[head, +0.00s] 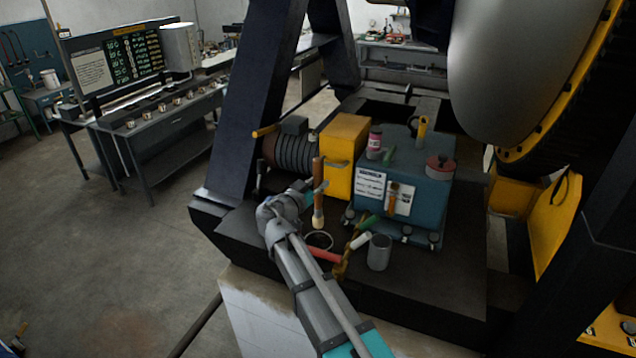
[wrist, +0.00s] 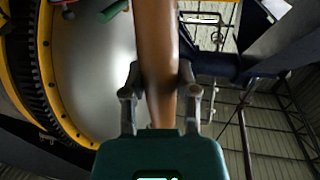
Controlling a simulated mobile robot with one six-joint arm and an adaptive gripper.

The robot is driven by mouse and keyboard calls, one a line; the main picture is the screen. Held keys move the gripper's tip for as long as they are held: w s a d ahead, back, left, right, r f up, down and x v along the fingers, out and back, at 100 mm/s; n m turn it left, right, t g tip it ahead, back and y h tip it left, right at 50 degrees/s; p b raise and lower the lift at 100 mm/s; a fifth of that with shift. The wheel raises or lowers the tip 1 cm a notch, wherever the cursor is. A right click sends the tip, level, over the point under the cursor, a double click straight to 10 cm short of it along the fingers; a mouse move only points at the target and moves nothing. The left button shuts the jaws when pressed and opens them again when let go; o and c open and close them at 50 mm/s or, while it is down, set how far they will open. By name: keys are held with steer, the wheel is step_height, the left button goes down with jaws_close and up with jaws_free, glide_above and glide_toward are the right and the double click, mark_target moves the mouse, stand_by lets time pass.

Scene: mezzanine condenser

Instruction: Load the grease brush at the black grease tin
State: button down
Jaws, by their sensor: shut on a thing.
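My gripper (head: 314,189) is shut on the brown wooden handle of the grease brush (head: 318,173) and holds it upright, with the pale bristle end down. In the wrist view, the two fingers of my gripper (wrist: 161,88) press on both sides of the brush handle (wrist: 156,40); the bristles are out of that view. A round, dark open tin with a pale rim, which looks like the black grease tin (head: 319,241), stands on the dark plinth just below the bristle end in the head view. I cannot tell whether the bristles are directly over it or behind it.
A red-handled tool (head: 318,256), a white-and-green item (head: 361,240) and a grey cup (head: 379,253) crowd near the tin. A blue box (head: 425,190) with a pink jar (head: 375,140) and red-lidded tin (head: 440,166) stands behind, beside a yellow housing (head: 345,150).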

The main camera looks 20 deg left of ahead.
mark_target(317, 205)
steer(key=shift+f, duration=0.15)
steer(key=shift+f+b, duration=2.85)
steer(key=shift+b, duration=0.2)
steer(key=shift+f+b, duration=0.4)
steer(key=shift+s+d+f, duration=0.1)
steer(key=shift+f, duration=0.05)
stand_by(0.9)
steer(key=shift+r+p, duration=3.45)
steer(key=shift+r, duration=0.1)
